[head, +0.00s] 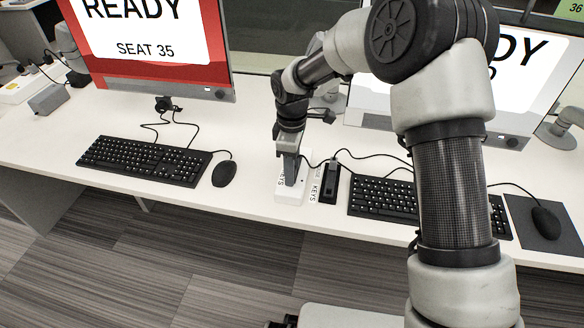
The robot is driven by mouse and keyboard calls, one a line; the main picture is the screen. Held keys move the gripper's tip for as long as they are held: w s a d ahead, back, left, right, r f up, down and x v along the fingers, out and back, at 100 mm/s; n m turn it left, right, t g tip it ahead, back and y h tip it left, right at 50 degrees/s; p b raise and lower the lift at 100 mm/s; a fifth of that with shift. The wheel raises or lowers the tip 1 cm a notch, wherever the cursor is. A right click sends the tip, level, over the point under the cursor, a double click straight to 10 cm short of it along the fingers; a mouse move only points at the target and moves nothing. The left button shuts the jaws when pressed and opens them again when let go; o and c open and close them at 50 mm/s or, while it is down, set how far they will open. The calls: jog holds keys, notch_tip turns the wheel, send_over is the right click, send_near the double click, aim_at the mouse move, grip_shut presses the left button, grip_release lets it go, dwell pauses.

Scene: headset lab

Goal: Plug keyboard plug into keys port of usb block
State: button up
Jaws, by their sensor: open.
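A thin black cable (345,152) runs from the right keyboard side toward the blocks and my gripper. I cannot make out the keyboard plug or the port openings; they are too small or hidden behind the gripper.
The left keyboard (145,160) and left mouse (225,174) lie left of the blocks. The right keyboard (385,197) lies close on the right, partly behind my arm. A right mouse (546,222) sits on a dark mat. Monitors (150,75) stand behind.

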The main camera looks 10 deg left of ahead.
notch_tip(320, 180, up, 17)
jog(key=p, duration=0.3)
jog(key=shift+r, duration=0.2)
jog(key=s+d+r+m+t, duration=0.2)
jog(key=s+d+r+m, duration=0.3)
jog(key=d, duration=0.3)
jog(key=s+d+r+m+t, duration=0.1)
jog(key=s+d+r+m, duration=0.2)
jog(key=s+d+r, duration=0.35)
jog(key=s+d+m+t, duration=0.3)
jog(key=s+d+m, duration=0.65)
jog(key=s, duration=0.25)
notch_tip(320, 180, up, 14)
jog(key=p, duration=1.4)
jog(key=shift+s+d+p, duration=0.25)
jog(key=shift+d+p, duration=0.1)
jog(key=shift+d, duration=0.1)
